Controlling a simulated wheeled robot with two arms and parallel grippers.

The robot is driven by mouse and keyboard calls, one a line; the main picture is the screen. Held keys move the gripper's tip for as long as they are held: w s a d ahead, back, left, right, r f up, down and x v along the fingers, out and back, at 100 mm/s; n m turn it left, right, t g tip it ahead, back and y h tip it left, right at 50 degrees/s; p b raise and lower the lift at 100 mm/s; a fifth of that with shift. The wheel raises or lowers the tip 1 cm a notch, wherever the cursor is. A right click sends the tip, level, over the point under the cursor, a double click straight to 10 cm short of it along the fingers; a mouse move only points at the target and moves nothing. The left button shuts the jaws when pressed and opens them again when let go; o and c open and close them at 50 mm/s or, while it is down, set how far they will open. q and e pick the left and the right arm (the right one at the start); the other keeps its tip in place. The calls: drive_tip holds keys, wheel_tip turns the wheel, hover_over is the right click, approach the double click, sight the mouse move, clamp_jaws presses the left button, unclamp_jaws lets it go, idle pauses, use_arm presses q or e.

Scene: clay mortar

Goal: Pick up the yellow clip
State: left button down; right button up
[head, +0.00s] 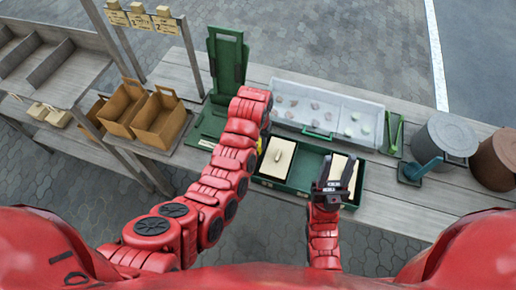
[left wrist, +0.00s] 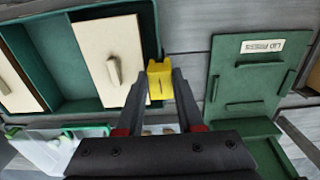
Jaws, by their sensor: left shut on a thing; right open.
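The yellow clip (left wrist: 160,80) is between the fingertips of my left gripper (left wrist: 159,88) in the left wrist view. The gripper is shut on it, beside the rim of the green box (left wrist: 152,28); I cannot tell whether the clip touches the rim. In the head view my left arm hides most of that gripper, and only a sliver of yellow shows at the left edge of the green box (head: 305,168). My right gripper (head: 331,188) is open over the right part of the box, in front of a cream panel there.
A cream panel with a handle (head: 277,158) lies in the box's left part. A green upright stand (head: 227,62) is left of it. A pale tray (head: 345,101) with small lumps lies behind. Wooden bins (head: 160,118) stand left.

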use_arm(q)
drive_tip(key=s+a+r+p, duration=0.1)
drive_tip(key=s+p, duration=0.5)
drive_tip(key=s, duration=0.9)
drive_tip(key=r+p, duration=0.1)
drive_tip(key=r, duration=0.1)
drive_tip(key=s+r+p, duration=0.1)
drive_tip(key=r+p, duration=0.1)
drive_tip(key=shift+a+r+p, duration=0.2)
drive_tip(key=shift+r+p, duration=0.1)
drive_tip(key=shift+r, duration=0.05)
